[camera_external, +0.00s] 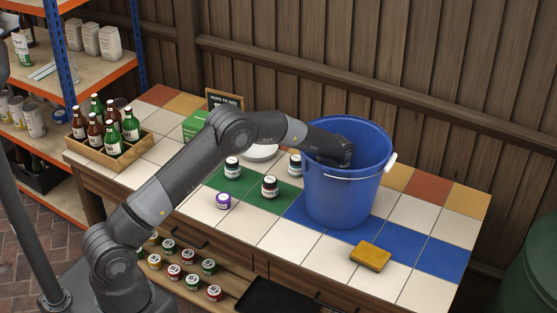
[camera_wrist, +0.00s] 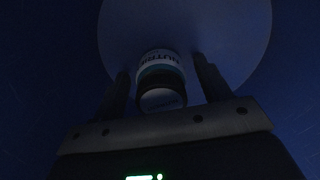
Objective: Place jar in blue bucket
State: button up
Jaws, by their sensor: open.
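The blue bucket (camera_external: 340,195) stands on the tiled table at the right. My arm reaches over its rim, and the end of my gripper is hidden inside it in the external view. In the dark wrist view, my gripper (camera_wrist: 163,75) is open, with one finger on each side of a jar (camera_wrist: 161,80). This jar has a dark lid and a white label with lettering. The bucket's paler floor (camera_wrist: 235,35) shows behind it. I cannot tell whether the jar touches the floor or a finger.
Dark-lidded jars (camera_external: 270,187) and a purple-lidded jar (camera_external: 223,201) stand left of the bucket. A yellow sponge (camera_external: 371,256) lies in front of it. A wooden crate of bottles (camera_external: 115,155) is at the left end. A wooden fence (camera_external: 430,90) stands behind the table.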

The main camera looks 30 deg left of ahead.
notch_tip(320, 180, up, 12)
jog(key=shift+f, duration=0.1)
dwell(0.6)
jog(key=shift+r, duration=0.35)
jog(key=s+a+r+n+t+h, duration=0.1)
jog(key=s+r, duration=0.1)
jog(key=r, duration=0.6)
jog(key=s+a+r+n+t+h, duration=0.1)
jog(key=s+a+r, duration=0.1)
jog(key=r, duration=0.5)
jog(key=s+a+r+n+t, duration=0.1)
jog(key=s+a+r+n, duration=0.3)
jog(key=s+a+r, duration=0.35)
jog(key=s+a+r+n+t+y, duration=0.15)
jog(key=s+a+n, duration=0.55)
jog(key=s+a, duration=0.7)
jog(key=s+a+f+n, duration=0.2)
jog(key=s+a+n, duration=0.1)
jog(key=s, duration=0.4)
jog(key=s+a+f+n+t, duration=0.1)
jog(key=s+a+f+n, duration=0.2)
jog(key=s, duration=0.4)
jog(key=shift+s+n, duration=0.25)
jog(key=shift+n, duration=0.15)
